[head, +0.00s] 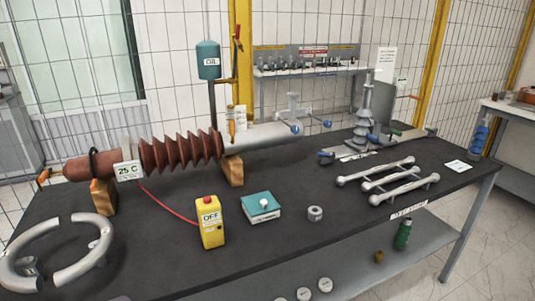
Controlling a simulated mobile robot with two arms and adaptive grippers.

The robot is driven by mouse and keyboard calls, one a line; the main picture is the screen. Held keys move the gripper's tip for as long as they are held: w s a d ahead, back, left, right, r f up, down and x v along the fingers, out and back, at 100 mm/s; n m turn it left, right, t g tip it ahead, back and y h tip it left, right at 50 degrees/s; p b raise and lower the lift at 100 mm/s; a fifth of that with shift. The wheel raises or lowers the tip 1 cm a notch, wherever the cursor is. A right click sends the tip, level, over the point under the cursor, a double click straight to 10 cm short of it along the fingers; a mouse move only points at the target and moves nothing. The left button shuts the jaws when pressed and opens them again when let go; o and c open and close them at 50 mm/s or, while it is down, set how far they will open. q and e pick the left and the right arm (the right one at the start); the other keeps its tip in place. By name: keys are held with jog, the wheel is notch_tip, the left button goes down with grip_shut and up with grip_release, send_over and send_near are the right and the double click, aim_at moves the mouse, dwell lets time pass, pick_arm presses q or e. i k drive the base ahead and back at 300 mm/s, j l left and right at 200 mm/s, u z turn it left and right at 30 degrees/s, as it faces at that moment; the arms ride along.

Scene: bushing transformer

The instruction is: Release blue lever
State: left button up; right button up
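Several blue parts show on the dark workbench (270,245). A blue-ended handle (326,157) lies at the left side of the base of the grey finned post (366,105). Two blue knobs, a left one (296,129) and a right one (327,123), sit on the arms of a grey metal fixture (293,108) behind the bushing. I cannot tell which of these is the blue lever. Neither of my grippers is in view, and no gripper touches any blue part.
A brown ribbed bushing (185,152) rests on wooden blocks at the left. A yellow OFF box (210,222), teal box (261,206), grey ring halves (85,265) and metal bars (390,178) lie on the bench.

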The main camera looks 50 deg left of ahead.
aim_at(332, 156)
jog(key=u, duration=1.05)
jog(key=i+l+u, duration=0.3)
jog(key=i, duration=0.25)
jog(key=i+l+u, duration=0.3)
jog(key=i+l, duration=0.15)
jog(key=l, duration=0.2)
